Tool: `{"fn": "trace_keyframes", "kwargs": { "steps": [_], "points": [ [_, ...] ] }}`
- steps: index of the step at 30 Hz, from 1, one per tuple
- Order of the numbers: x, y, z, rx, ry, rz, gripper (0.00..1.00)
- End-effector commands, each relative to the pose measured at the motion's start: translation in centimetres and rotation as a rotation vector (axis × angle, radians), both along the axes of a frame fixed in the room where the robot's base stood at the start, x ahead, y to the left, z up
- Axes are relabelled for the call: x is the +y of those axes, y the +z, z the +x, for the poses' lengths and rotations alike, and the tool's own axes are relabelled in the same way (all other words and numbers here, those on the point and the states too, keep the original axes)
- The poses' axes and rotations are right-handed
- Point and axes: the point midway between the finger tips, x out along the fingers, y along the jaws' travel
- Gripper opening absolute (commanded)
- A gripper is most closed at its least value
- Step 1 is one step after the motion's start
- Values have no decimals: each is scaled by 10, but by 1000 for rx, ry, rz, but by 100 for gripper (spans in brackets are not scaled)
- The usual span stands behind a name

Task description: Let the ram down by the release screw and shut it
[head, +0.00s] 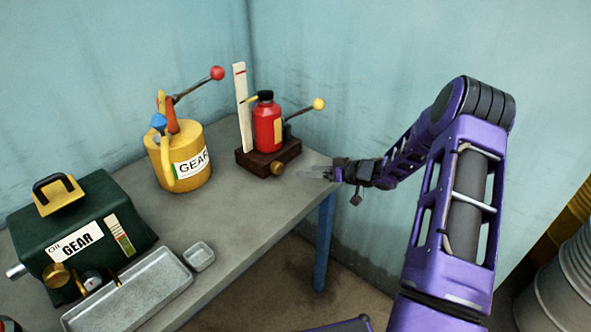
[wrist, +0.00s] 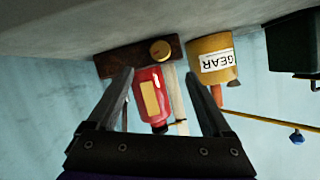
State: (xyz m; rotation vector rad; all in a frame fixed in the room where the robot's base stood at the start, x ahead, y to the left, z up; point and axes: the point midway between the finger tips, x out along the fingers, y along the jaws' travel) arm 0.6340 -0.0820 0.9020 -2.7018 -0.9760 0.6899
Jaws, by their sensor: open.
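A red bottle jack (head: 267,126) with a black top stands upright on a dark wooden block (head: 285,153) at the table's far right corner. A round brass knob (head: 277,168), which looks like the release screw, sits low at the block's front. A lever with a yellow ball (head: 318,104) sticks out to the right. In the wrist view, the jack (wrist: 152,95) and brass knob (wrist: 160,50) appear upside down between the fingers (wrist: 162,88).
A yellow GEAR can (head: 180,160) with a red-ball pump lever stands left of the jack. A green GEAR oil box (head: 85,225), a metal tray (head: 130,295) and a small dish (head: 199,256) are nearer. Walls stand close behind. Bare tabletop (head: 245,205) lies in front of the jack.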

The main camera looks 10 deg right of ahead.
Motion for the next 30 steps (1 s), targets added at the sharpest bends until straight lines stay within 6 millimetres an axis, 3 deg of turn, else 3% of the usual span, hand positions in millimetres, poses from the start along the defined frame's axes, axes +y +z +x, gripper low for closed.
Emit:
{"fn": "trace_keyframes", "kwargs": {
  "steps": [6,13,20,23,30],
  "points": [
    [-27,15,-27,0,-1,0,84],
    [-36,21,-38,1,1,1,84],
    [-36,21,-39,1,1,1,84],
    [-37,20,-38,1,-5,-1,70],
    [-59,10,-9,29,-232,-29,66]
  ]
}}
